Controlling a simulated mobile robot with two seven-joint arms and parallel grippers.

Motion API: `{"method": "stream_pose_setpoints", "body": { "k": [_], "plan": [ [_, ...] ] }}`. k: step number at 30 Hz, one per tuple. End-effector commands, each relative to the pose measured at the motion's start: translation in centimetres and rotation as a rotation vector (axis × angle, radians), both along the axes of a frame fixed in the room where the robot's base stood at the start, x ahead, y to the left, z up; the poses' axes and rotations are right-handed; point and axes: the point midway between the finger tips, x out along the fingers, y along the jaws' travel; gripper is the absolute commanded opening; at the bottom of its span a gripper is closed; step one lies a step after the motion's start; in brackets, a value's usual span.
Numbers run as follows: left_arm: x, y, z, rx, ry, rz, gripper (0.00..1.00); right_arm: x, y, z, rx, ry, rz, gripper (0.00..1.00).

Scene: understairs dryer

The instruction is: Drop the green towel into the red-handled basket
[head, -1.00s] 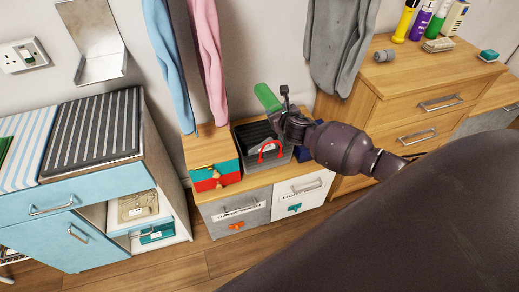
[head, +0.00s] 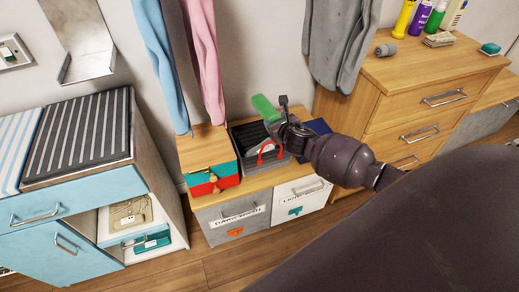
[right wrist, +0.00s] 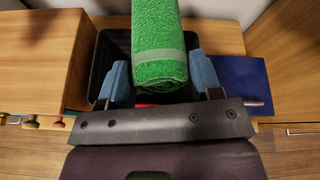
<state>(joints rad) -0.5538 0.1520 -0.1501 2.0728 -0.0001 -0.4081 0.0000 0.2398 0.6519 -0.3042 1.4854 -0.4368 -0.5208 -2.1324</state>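The rolled green towel (head: 264,108) is in my right gripper (head: 281,124), sticking out up and to the left in the head view. In the right wrist view the towel (right wrist: 159,50) lies between the two blue fingers (right wrist: 160,82), which touch or nearly touch its sides. The red-handled basket (head: 252,163) is a dark grey open box on the low cabinet, with a red handle at its front. The towel and gripper are above it and hide part of its opening. The dark basket rim also shows behind the towel in the right wrist view (right wrist: 102,62). My left gripper is out of view.
A small red and teal box (head: 212,181) stands left of the basket, and a dark blue object (head: 318,127) lies to its right. Blue and pink cloths (head: 204,60) hang behind. A taller wooden drawer unit (head: 420,85) stands to the right.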

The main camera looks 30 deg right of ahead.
Motion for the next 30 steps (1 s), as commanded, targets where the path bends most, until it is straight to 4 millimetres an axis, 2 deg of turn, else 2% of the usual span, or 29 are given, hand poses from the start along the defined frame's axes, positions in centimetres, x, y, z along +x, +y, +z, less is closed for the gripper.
{"method": "stream_pose_setpoints", "body": {
  "k": [1, 4, 5, 13, 17, 30],
  "plan": [
    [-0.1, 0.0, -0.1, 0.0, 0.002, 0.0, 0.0, 0.0, 0.0, 0.0, 0.0, -0.001, 0.0, 0.67],
    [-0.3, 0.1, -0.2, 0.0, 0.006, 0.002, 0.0, 0.0, 0.0, 0.0, 0.0, 0.0, 0.0, 0.82],
    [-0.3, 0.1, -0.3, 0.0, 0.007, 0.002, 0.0, 0.0, 0.0, 0.0, 0.0, 0.0, 0.0, 0.85],
    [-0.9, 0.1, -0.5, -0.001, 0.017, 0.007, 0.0, -0.1, 0.0, 0.0, 0.0, 0.001, 0.0, 0.85],
    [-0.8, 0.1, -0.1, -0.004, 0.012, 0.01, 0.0, -0.8, 0.2, 0.5, -0.001, -0.001, 0.001, 0.85],
    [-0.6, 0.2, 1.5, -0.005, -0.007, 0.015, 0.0, -7.5, 1.8, 3.4, 0.0, -0.003, 0.002, 0.85]
  ]
}}
